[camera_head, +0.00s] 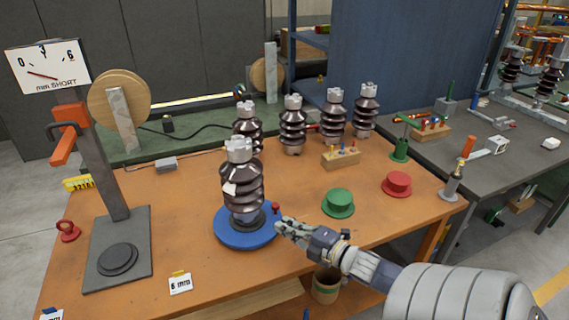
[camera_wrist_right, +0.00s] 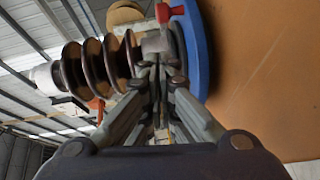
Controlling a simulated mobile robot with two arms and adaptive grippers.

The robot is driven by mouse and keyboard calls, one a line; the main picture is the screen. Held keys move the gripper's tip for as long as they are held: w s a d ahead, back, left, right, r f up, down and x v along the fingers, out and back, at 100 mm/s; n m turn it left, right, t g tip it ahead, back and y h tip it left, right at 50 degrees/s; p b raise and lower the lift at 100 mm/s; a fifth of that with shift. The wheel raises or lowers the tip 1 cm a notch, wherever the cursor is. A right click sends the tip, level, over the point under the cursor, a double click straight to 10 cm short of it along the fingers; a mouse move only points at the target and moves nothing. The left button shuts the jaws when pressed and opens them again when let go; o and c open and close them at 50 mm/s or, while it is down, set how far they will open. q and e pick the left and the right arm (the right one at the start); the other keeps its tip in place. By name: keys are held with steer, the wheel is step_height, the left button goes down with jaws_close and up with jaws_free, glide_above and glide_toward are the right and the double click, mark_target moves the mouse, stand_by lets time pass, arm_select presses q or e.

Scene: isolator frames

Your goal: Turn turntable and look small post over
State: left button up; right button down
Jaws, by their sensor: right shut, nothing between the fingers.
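A brown ribbed small post (camera_head: 242,190) with a pale top stands upright on the blue turntable (camera_head: 228,240). A white patch shows on its side. A small red knob (camera_head: 276,207) stands at the turntable's right edge; it also shows in the right wrist view (camera_wrist_right: 171,12). My right gripper (camera_head: 280,227) is shut and empty at the turntable's right edge, just in front of the knob. In the right wrist view its fingertips (camera_wrist_right: 163,68) lie close to the post's base and the blue rim (camera_wrist_right: 196,45); I cannot tell whether they touch. My left gripper is not in view.
Several similar posts (camera_head: 293,125) stand behind. A dial gauge stand (camera_head: 118,235) is at left. A green flanged piece (camera_head: 338,203), a red one (camera_head: 397,184) and a wooden block (camera_head: 341,158) are at right. A "6 mm" card (camera_head: 180,283) lies in front.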

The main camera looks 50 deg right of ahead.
steer(key=shift+s+d+f, duration=0.2)
steer(key=shift+s+f, duration=0.05)
steer(key=shift+s, duration=0.1)
steer(key=shift+s+d+f, duration=0.2)
steer(key=shift+d, duration=0.05)
steer(key=s, duration=0.3)
steer(key=s+b, duration=0.1)
steer(key=s, duration=0.1)
steer(key=shift+s+d+r, duration=0.1)
steer(key=shift+d+r, duration=0.15)
steer(key=shift+r, duration=0.15)
steer(key=shift+s, duration=0.4)
steer(key=shift+s+d, duration=0.1)
steer(key=shift+s, duration=0.05)
steer(key=shift+s+r, duration=0.1)
steer(key=shift+s, duration=0.05)
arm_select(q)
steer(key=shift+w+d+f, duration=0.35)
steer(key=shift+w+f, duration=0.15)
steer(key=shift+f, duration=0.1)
arm_select(e)
steer(key=shift+s, duration=0.1)
